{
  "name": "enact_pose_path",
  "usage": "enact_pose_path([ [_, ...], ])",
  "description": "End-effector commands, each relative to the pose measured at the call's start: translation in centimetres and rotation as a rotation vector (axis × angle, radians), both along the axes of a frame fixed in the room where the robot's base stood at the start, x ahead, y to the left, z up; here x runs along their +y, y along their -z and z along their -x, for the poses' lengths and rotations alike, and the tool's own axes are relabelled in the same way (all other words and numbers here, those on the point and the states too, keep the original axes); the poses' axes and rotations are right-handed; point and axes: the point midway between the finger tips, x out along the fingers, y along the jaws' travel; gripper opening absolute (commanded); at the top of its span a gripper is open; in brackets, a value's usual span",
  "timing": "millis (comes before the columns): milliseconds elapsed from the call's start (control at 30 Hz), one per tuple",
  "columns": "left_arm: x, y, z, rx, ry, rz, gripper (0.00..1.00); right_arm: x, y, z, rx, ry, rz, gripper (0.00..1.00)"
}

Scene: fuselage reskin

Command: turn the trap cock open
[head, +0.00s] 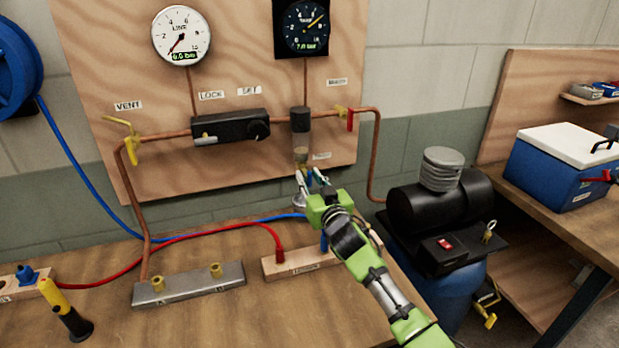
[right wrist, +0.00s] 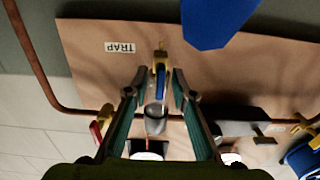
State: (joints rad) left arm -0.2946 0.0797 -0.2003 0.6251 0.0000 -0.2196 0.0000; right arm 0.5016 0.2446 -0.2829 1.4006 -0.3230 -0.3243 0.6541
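The trap (head: 301,150) hangs on the wooden panel as a clear bowl under a black cap. Its cock shows in the right wrist view as a yellow body with a blue lever (right wrist: 161,82), below the clear bowl, in an upside-down picture. My right gripper (head: 311,180) is just under the trap. In the right wrist view its fingertips (right wrist: 160,74) stand on either side of the blue lever, with a small gap showing on each side. The gripper hides most of the cock in the head view. My left gripper is not in view.
The MAIN valve (head: 349,116) with a red lever is right of the trap, and the regulator (head: 231,128) left. A wooden block (head: 293,264) and metal manifold (head: 188,284) lie on the bench. A black compressor (head: 440,205) stands at right. Red and blue hoses cross the bench.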

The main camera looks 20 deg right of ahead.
Motion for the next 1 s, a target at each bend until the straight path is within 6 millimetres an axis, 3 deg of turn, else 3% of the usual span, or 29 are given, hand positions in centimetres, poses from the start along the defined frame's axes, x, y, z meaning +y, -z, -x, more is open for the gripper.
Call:
enact_pose_path([
  [300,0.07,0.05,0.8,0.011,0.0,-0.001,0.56,0.04,-0.01,-0.18,0.0,0.0,0.0,0.24],
  [400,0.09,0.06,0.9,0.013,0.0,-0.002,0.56,0.04,-0.01,-0.17,0.0,0.0,0.0,0.0],
  [767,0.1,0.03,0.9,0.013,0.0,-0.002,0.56,0.04,-0.01,-0.15,-0.001,0.0,0.019,0.0],
  [1000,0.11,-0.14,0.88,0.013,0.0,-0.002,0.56,0.06,-0.02,-0.16,-0.004,0.0,0.127,0.0],
])
